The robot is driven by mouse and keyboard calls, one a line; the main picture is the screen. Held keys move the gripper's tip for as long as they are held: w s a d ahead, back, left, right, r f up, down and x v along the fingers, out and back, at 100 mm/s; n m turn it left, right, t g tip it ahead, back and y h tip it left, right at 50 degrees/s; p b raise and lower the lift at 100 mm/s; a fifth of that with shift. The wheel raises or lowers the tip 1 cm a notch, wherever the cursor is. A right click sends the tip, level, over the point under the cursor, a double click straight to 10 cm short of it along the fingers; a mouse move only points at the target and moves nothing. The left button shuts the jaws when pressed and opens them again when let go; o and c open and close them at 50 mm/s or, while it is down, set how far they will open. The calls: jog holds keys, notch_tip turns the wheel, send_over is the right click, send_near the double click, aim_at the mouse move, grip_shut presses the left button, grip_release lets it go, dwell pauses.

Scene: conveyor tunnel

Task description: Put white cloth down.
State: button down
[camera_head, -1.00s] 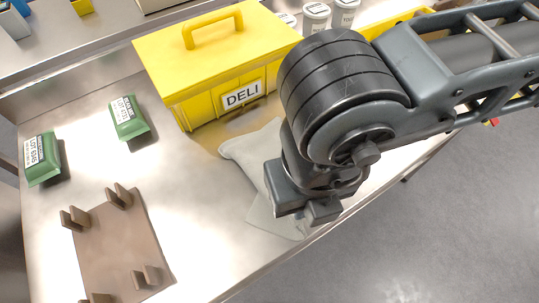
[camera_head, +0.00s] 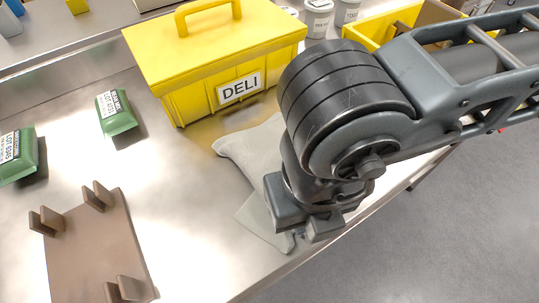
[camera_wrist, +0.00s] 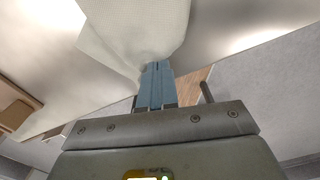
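The white cloth (camera_head: 252,150) lies crumpled on the steel counter in front of the yellow DELI box, with a flap spread toward the counter's front edge. My gripper (camera_head: 308,228) is low over the cloth's right side, near that edge, and my arm hides part of the cloth. In the wrist view the two blue-grey fingers (camera_wrist: 156,70) are together, with the cloth (camera_wrist: 125,35) gathered at their tips. They look shut on a fold of it.
The yellow DELI box (camera_head: 210,65) stands behind the cloth. Two green packs (camera_head: 117,113) (camera_head: 18,157) lie to the left. A brown board with upright pegs (camera_head: 95,250) is at front left. A yellow bin (camera_head: 365,30) and white tubs (camera_head: 318,18) stand behind my arm. Bare counter lies left of the cloth.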

notch_tip(320, 180, up, 9)
jog(key=p, duration=0.4)
